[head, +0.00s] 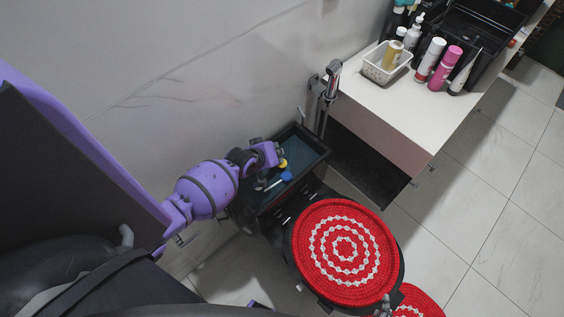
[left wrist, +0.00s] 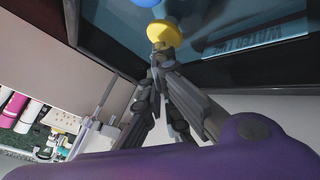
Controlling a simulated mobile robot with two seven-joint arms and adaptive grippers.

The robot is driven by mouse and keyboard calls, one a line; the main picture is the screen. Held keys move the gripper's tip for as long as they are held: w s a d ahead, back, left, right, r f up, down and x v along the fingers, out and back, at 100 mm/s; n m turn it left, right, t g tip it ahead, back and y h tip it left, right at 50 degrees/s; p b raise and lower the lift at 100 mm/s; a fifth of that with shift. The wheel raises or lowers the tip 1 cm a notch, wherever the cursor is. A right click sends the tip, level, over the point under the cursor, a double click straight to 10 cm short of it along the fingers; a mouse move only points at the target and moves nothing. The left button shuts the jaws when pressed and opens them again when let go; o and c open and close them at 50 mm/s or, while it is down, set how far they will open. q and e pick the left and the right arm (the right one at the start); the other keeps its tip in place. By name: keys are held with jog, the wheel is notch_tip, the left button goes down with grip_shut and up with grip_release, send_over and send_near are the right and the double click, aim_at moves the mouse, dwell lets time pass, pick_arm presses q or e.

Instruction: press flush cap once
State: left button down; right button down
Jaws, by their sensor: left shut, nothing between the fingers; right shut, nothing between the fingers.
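A yellow cap (head: 283,163) and a blue cap (head: 287,176) sit close together at the dark open-looking box by the wall. I cannot tell which of them is the flush cap. My left gripper (head: 277,157) is shut and empty, right beside the yellow cap. In the left wrist view its fingertips (left wrist: 161,47) are at the yellow cap (left wrist: 172,33); I cannot tell if they touch. The blue cap (left wrist: 148,3) is cut off at the top edge there. A small grey tip at the bottom edge, by the red covers, looks like my right gripper (head: 385,304), mostly hidden.
A white counter (head: 400,112) holds a white basket (head: 386,66) and several bottles. Tiled floor at right is clear.

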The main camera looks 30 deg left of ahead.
jog(key=shift+s+f, duration=0.1)
jog(key=shift+s, duration=0.3)
pick_arm(q)
jog(key=shift+f, duration=0.15)
pick_arm(e)
jog(key=shift+s+d+f, duration=0.2)
jog(key=shift+s+d, duration=0.05)
jog(key=shift+s, duration=0.1)
pick_arm(q)
jog(key=shift+f, duration=0.15)
pick_arm(e)
jog(key=shift+f, duration=0.1)
pick_arm(q)
jog(key=shift+f, duration=0.15)
pick_arm(e)
jog(key=shift+w+a, duration=0.2)
jog(key=shift+w, duration=0.15)
pick_arm(q)
jog(key=shift+f+b, duration=0.1)
jog(key=shift+b, duration=0.2)
pick_arm(e)
jog(key=shift+f, duration=0.1)
jog(key=shift+s, duration=0.15)
pick_arm(q)
jog(key=shift+s+f, duration=0.1)
jog(key=shift+f, duration=0.1)
pick_arm(e)
jog(key=shift+s+d+f, duration=0.15)
jog(key=shift+s+f, duration=0.2)
jog(key=shift+s, duration=0.3)
